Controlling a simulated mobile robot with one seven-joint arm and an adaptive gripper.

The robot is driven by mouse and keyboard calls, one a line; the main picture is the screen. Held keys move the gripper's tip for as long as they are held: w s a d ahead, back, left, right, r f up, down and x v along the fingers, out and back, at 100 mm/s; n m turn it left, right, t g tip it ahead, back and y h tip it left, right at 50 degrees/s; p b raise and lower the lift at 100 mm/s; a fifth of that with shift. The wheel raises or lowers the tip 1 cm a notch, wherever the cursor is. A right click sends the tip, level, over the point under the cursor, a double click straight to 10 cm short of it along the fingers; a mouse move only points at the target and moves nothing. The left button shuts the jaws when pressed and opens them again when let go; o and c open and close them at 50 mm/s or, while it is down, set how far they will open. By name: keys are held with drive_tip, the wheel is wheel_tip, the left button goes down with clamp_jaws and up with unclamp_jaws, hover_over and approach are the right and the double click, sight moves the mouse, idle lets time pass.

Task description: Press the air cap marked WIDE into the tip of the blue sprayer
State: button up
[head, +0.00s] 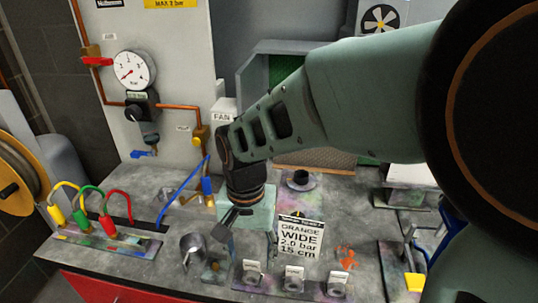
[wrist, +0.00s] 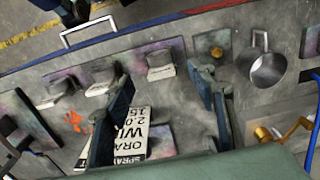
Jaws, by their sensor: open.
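My gripper (head: 232,218) is open and empty, pointing down above the bench beside a printed card. In the wrist view its two fingers (wrist: 165,95) stand wide apart. Three small grey caps or holders with white tags stand along the front of the bench: the left one (head: 251,272), the middle one (head: 293,279) and the right one (head: 337,284). They also show in the wrist view as a row, the nearest to the fingers being one tagged holder (wrist: 160,66). Their tag words are too small to read, so I cannot tell which is WIDE. I cannot clearly make out the blue sprayer.
The card (head: 300,238) reads ORANGE, WIDE, 2.0 bar, 15 cm. A metal cup (head: 193,245) stands left of my gripper, near a plate with a brass piece (wrist: 217,52). Coloured hoses (head: 88,210) rise at the left; a pressure gauge (head: 131,70) hangs behind.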

sight(251, 262)
drive_tip(key=shift+w+f, duration=0.15)
drive_tip(key=shift+f, duration=2.55)
drive_tip(key=c, duration=1.2)
